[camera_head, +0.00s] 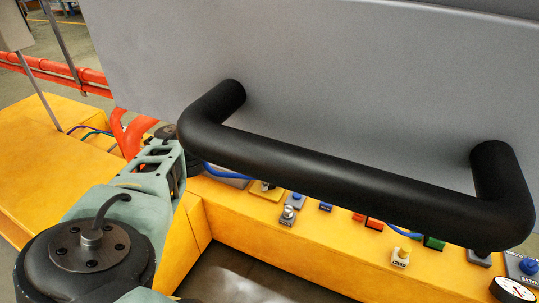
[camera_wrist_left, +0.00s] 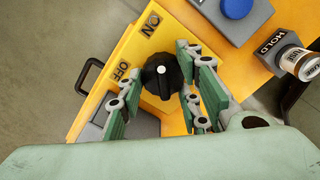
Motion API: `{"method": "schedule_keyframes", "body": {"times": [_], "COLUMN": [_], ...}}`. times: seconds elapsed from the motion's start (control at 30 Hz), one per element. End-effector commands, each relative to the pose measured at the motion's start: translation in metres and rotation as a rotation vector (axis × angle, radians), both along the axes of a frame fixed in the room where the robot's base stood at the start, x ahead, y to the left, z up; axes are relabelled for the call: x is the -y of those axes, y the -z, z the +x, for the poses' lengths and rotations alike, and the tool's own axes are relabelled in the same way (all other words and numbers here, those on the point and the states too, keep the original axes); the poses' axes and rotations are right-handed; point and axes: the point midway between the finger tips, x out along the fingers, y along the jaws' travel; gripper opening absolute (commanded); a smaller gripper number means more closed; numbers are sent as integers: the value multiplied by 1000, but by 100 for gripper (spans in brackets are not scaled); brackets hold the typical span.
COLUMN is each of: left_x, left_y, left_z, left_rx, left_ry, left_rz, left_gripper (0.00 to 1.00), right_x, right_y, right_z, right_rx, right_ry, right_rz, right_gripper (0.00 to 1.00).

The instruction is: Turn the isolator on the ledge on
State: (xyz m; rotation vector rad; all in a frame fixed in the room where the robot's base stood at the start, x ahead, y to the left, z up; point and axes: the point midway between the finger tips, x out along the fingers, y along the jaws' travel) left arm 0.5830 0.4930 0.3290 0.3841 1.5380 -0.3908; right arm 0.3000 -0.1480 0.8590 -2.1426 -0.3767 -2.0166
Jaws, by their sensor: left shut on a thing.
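The isolator's black round knob (camera_wrist_left: 161,74) with a white dot shows in the left wrist view on a yellow plate (camera_wrist_left: 186,22). An ON label (camera_wrist_left: 151,23) lies above it and an OFF label (camera_wrist_left: 122,70) to its left. I cannot tell for sure which label the knob points to. My left gripper (camera_wrist_left: 165,88) is shut on the knob, one finger on each side. In the head view my left gripper (camera_head: 160,155) reaches the ledge's left part, and the knob cannot be made out clearly. My right gripper is in neither view.
A grey panel (camera_head: 330,60) with a thick black bar handle (camera_head: 330,172) fills much of the head view, right of my left arm. Below it, several buttons and switches line the yellow ledge (camera_head: 325,240). A gauge (camera_head: 513,289) sits bottom right. A blue button (camera_wrist_left: 236,7) is near the knob.

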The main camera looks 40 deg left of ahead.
Motion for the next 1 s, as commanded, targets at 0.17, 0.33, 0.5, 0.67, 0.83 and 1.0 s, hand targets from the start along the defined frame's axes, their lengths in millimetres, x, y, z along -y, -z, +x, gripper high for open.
{"method": "schedule_keyframes", "body": {"times": [0.17, 0.33, 0.5, 0.67, 0.83, 1.0], "left_x": [-9, -8, -6, -4, -4, -5], "left_y": [-2, -2, -1, -2, -18, -53], "left_z": [0, -1, -1, 0, 1, 1], "left_rx": [6, 4, 3, 3, 5, 7], "left_ry": [-8, -8, -5, -3, -3, -4], "left_rz": [16, 14, 11, 8, 7, 9], "left_gripper": [33, 48, 48, 48, 48, 48], "right_x": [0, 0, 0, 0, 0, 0], "right_y": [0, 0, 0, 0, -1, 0], "right_z": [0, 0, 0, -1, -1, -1], "right_rx": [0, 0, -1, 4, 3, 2], "right_ry": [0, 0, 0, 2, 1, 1], "right_rz": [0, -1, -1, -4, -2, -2], "right_gripper": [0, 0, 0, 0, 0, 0]}}
